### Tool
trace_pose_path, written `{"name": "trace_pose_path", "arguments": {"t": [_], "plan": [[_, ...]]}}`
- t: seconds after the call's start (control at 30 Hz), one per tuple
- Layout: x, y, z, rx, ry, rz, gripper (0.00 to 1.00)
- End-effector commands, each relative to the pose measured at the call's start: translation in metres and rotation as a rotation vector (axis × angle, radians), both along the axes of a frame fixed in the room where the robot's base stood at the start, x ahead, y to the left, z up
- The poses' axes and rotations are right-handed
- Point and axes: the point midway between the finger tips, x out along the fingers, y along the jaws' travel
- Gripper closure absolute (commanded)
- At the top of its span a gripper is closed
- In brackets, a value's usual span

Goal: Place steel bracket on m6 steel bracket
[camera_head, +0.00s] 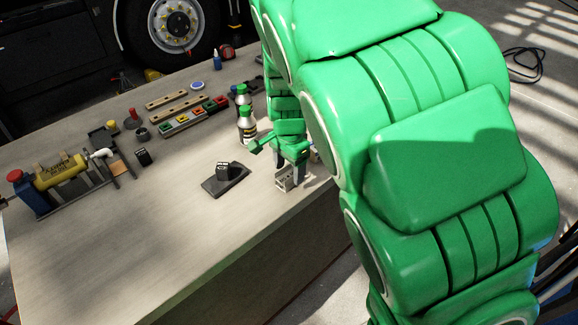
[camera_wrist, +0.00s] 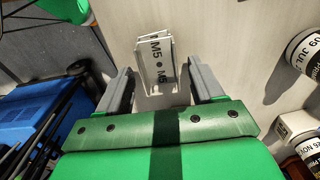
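A light metal bracket (camera_wrist: 143,68) with "M5" marks stands on the table just beyond and between my fingertips in the wrist view. In the head view the same bracket (camera_head: 284,181) is near the table's right edge, right under my gripper (camera_head: 291,163). My gripper (camera_wrist: 161,75) is open, with one finger on each side of the bracket and a gap on both sides. I cannot make out any bracket marked M6. A dark block (camera_head: 222,171) stands on a flat dark plate (camera_head: 213,187) to the left of my gripper; its marking is too small to read.
Bottles (camera_head: 246,127) stand just behind my gripper; labelled containers also show at the right of the wrist view (camera_wrist: 306,55). A row of coloured bins (camera_head: 190,118) and a yellow compressor (camera_head: 62,171) are farther left. The table's front left is clear.

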Motion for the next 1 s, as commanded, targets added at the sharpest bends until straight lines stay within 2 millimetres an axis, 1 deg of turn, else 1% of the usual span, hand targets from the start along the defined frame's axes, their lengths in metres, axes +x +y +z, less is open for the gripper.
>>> {"name": "trace_pose_path", "arguments": {"t": [0.23, 0.37, 0.47, 0.8, 1.0], "plan": [[0.0, 0.0, 0.002, 0.0, -0.001, 0.0, 0.33], [0.001, 0.0, 0.013, 0.001, -0.004, 0.0, 0.33], [0.001, 0.0, 0.028, 0.0, -0.003, 0.0, 0.33], [0.001, 0.0, 0.091, 0.001, -0.004, -0.001, 0.33], [0.0, 0.0, 0.115, 0.0, 0.0, -0.001, 0.33]]}}
